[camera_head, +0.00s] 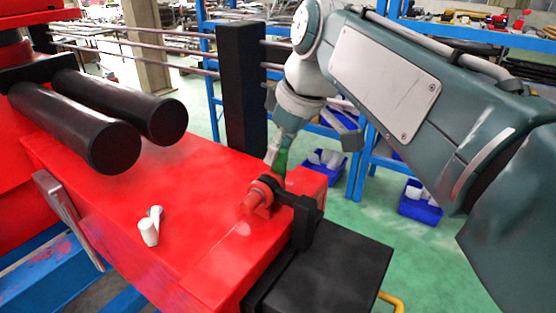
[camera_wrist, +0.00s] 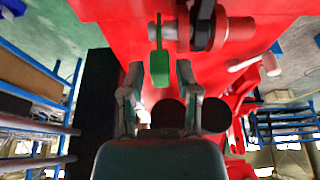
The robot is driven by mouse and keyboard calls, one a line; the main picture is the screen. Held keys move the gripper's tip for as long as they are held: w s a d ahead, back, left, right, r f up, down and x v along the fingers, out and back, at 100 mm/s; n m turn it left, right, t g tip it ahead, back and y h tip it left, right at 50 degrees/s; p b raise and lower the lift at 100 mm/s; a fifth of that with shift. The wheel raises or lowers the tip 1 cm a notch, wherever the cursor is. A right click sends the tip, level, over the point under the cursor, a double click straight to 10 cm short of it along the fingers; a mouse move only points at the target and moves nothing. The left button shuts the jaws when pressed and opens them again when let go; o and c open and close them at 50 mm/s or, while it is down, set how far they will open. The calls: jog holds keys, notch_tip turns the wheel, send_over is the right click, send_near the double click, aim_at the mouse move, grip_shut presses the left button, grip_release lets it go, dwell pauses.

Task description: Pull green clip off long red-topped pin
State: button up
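The green clip (camera_wrist: 160,68) hangs from the end of a pale metal pin (camera_wrist: 170,31) in the wrist view. The pin runs sideways through a dark bracket (camera_wrist: 203,28), with a red top (camera_wrist: 241,29) on its right. My gripper (camera_wrist: 159,72) is open, one finger on each side of the clip, with a visible gap to both. In the head view, the clip (camera_head: 281,160) shows behind the red top (camera_head: 258,197), partly hidden by my gripper (camera_head: 274,152). The pin's shaft is mostly hidden there.
The red beam (camera_head: 160,190) carries a small white peg (camera_head: 150,228). Two black cylinders (camera_head: 110,120) stick out at the left. A black post (camera_head: 242,90) stands just left of my gripper. A black block (camera_head: 335,270) is at the front. Blue shelving and bins are behind.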

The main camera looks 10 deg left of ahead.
grip_shut()
jog(key=shift+r, duration=0.15)
jog(key=shift+r, duration=2.75)
